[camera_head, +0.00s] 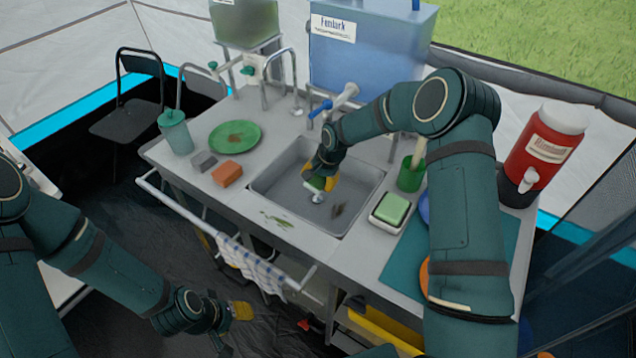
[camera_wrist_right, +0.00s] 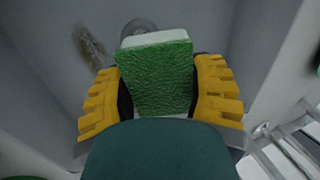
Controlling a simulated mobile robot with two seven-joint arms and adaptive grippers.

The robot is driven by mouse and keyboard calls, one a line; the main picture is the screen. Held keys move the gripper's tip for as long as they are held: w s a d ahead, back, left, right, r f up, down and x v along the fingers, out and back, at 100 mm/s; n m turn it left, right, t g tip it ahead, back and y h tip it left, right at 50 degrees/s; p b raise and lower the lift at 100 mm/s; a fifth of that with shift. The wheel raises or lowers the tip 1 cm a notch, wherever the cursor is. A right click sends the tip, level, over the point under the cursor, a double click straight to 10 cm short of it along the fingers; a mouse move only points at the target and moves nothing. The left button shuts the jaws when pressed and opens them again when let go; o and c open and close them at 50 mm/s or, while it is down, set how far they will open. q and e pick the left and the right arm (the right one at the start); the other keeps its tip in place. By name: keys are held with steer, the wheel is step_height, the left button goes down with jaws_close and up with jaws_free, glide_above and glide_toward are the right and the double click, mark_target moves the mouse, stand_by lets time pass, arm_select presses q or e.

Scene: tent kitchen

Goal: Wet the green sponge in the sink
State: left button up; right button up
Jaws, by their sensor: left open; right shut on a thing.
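The green sponge (camera_wrist_right: 156,78), with a pale white layer on its far side, is held between the yellow fingers of my right gripper (camera_wrist_right: 170,92). In the head view my right gripper (camera_head: 322,178) is down inside the grey sink (camera_head: 362,190), and only a small part of the sponge (camera_head: 316,184) shows there. The drain (camera_wrist_right: 138,27) lies just beyond the sponge in the wrist view. The tap (camera_head: 345,95) with a blue handle is behind the sink; I see no clear stream of water. My left gripper (camera_head: 236,312) is open and empty, low in front of the counter.
A green block in a tray (camera_head: 392,211) and a green cup (camera_head: 411,175) stand right of the sink. An orange-brown block (camera_head: 227,174), a grey block (camera_head: 203,161) and a dirty green plate (camera_head: 235,137) are on its left. A towel (camera_head: 250,264) hangs on the front rail.

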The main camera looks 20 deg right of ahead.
steer(key=shift+r+p, duration=1.6)
steer(key=shift+r, duration=1.7)
